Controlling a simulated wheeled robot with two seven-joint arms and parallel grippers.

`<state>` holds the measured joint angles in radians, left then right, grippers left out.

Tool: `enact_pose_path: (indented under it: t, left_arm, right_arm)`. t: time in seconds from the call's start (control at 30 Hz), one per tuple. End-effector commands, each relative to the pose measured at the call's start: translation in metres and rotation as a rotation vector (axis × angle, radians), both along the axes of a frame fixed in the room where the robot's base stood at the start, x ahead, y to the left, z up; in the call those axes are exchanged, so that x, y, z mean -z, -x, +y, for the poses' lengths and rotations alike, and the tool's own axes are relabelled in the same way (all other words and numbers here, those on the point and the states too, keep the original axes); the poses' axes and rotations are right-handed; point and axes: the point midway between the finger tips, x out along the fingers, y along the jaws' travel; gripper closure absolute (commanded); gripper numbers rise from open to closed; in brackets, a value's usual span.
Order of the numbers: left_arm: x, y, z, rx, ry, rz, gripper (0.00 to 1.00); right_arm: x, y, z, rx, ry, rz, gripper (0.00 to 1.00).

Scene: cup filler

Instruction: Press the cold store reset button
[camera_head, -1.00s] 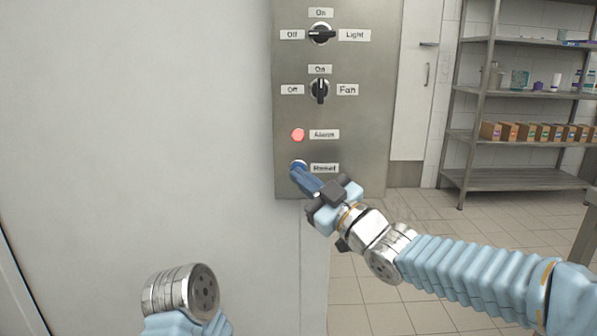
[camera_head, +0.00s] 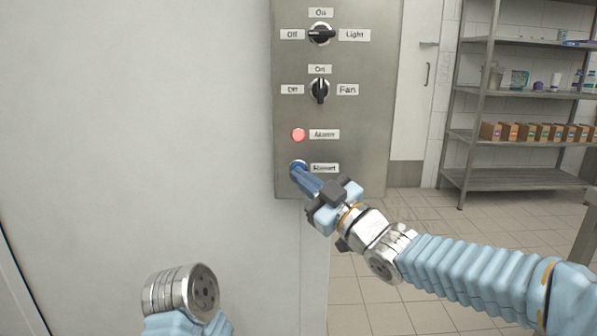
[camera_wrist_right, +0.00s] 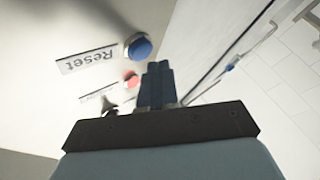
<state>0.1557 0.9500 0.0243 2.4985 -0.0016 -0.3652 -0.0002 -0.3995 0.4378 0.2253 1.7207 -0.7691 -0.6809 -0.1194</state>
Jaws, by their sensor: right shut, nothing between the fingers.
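The blue reset button (camera_head: 298,164) is at the bottom of the steel control panel (camera_head: 376,115), left of its label (camera_head: 325,168). It also shows in the right wrist view (camera_wrist_right: 138,46), beside the label "Reset". My right gripper (camera_head: 297,174) is shut and empty, with its blue fingertips at the button's lower edge in the head view. In the right wrist view, the fingertips (camera_wrist_right: 158,66) sit just below and right of the button, with a small gap in the picture. Contact cannot be told. Of my left arm only a wrist end shows; its gripper is out of view.
Above the button are a red alarm lamp (camera_head: 298,134), the fan knob (camera_head: 319,90) and the light knob (camera_head: 320,33). A pale wall (camera_head: 140,120) fills the left. A steel shelf (camera_head: 520,179) with boxes stands at the back right, with open tiled floor before it.

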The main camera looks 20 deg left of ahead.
Motion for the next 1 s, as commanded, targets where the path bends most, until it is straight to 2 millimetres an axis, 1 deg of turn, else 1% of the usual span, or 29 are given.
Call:
enact_pose_path:
  t: [0.33, 0.6, 1.0]
  left_arm:
    - [-0.0001, 0.0000, -0.0001, 0.000, 0.000, 0.000, 0.23]
    - [-0.0015, 0.0000, 0.0000, 0.000, 0.000, 0.000, 0.23]
    - [-0.0017, 0.0000, 0.0000, 0.000, 0.000, 0.000, 0.23]
  right_arm:
    - [0.0000, -0.0006, 0.0002, 0.000, 0.000, 0.000, 1.00]
    - [-0.0005, -0.0084, 0.0026, 0.000, 0.000, -0.001, 1.00]
    - [-0.0003, -0.0093, 0.0028, 0.000, 0.000, 0.000, 1.00]
